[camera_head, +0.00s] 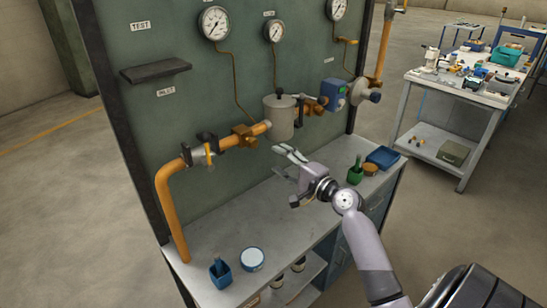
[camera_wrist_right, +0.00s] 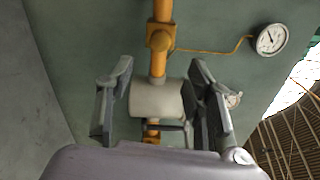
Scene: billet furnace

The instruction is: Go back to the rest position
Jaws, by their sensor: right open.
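My right gripper (camera_head: 285,152) is in front of the green panel, above the bench top and just below the grey cylindrical canister (camera_head: 280,120). Its fingers are apart and nothing is between them in the head view. In the right wrist view my right gripper (camera_wrist_right: 160,70) frames the canister (camera_wrist_right: 155,98) from a distance, with a finger on each side. I cannot tell the exact gap to the canister. My left gripper is not in view.
An orange pipe (camera_head: 170,205) with valves runs across the panel (camera_head: 200,100), under several gauges. A cluttered table (camera_head: 455,85) stands at the right.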

